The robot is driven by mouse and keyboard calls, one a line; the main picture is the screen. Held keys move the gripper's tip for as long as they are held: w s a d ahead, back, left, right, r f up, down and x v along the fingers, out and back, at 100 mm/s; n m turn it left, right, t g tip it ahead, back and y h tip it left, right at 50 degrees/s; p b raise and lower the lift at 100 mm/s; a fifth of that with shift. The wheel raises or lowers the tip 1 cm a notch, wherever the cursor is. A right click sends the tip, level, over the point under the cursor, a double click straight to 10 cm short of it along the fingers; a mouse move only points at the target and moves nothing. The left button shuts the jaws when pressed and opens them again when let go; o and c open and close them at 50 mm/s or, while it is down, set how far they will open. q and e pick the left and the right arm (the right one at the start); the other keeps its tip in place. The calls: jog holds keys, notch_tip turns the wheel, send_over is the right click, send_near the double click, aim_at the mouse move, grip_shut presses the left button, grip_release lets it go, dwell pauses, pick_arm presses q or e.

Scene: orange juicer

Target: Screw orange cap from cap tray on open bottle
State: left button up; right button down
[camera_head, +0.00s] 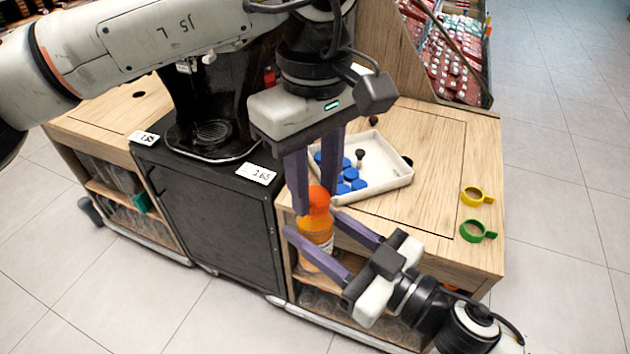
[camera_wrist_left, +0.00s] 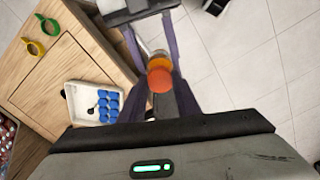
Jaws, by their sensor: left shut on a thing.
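My left gripper (camera_head: 317,203) reaches down from above, shut on the orange cap (camera_head: 318,199). In the left wrist view, the orange cap (camera_wrist_left: 160,79) sits between the finger tips. The bottle (camera_head: 316,236), filled with orange juice, is upright right below the cap. Cap and bottle top look touching; whether the thread has caught cannot be told. My right gripper (camera_head: 322,243) comes from the lower right, its fingers on both sides of the bottle, holding it in front of the table edge. The cap tray (camera_head: 388,185) is white and holds several blue caps (camera_head: 351,174) and dark pieces.
The wooden table top (camera_head: 435,145) is mostly clear right of the tray. A yellow ring-shaped holder (camera_head: 477,196) and a green one (camera_head: 478,231) lie near its right edge. The black juicer (camera_head: 212,105) stands at left behind my left arm. Tiled floor is open in front.

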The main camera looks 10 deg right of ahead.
pick_arm(q)
jog(key=m, duration=0.5)
jog(key=shift+m, duration=0.4)
jog(key=o, duration=1.3)
jog(key=shift+c, duration=0.2)
notch_tip(320, 180, up, 12)
